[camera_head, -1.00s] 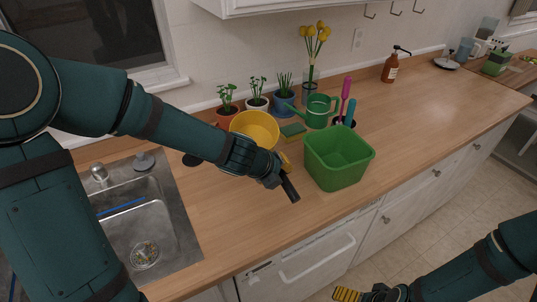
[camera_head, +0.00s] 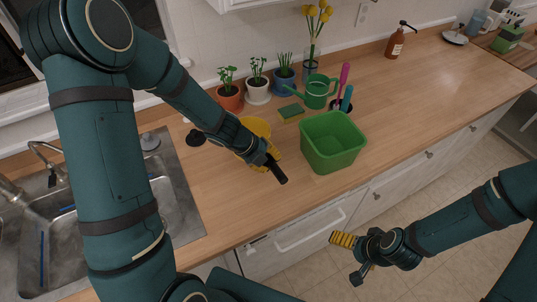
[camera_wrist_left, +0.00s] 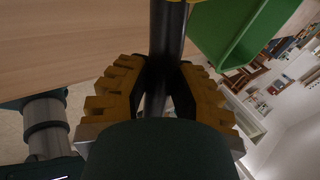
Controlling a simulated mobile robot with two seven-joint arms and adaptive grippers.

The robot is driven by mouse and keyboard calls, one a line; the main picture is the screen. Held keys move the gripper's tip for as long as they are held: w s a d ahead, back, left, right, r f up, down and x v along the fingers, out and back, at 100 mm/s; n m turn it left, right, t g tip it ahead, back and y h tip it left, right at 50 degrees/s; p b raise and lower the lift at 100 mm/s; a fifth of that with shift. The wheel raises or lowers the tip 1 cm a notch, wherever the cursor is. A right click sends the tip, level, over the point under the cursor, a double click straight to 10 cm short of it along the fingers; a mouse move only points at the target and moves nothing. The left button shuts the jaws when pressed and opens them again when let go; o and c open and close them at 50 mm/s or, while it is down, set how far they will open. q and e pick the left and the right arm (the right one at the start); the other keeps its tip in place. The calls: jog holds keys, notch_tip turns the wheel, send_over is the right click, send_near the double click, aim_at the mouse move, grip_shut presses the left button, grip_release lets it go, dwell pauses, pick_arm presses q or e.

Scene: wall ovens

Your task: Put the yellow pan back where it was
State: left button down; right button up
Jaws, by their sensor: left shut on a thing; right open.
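The yellow pan (camera_head: 255,126) is beside the potted plants in the head view, partly hidden behind my left wrist. Its dark handle (camera_head: 281,176) sticks out past my left gripper (camera_head: 268,162), toward the counter's front edge. In the left wrist view the yellow-padded fingers (camera_wrist_left: 160,75) are shut around the dark handle (camera_wrist_left: 168,35). I cannot tell whether the pan touches the counter. My right gripper (camera_head: 351,258) is open and empty, low in front of the cabinets.
A green tub (camera_head: 333,142) stands close to the right of the pan. Behind are a sponge (camera_head: 291,112), a green watering can (camera_head: 316,92) and potted plants (camera_head: 229,92). The sink (camera_head: 85,215) is at the left. Wooden counter (camera_head: 225,205) is clear in front of the pan.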

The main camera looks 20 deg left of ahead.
pick_arm(q)
jog(key=shift+f, duration=2.6)
jog(key=shift+f+b, duration=0.5)
jog(key=shift+b, duration=0.15)
jog(key=c, duration=0.8)
grip_release()
jog(key=v, duration=1.2)
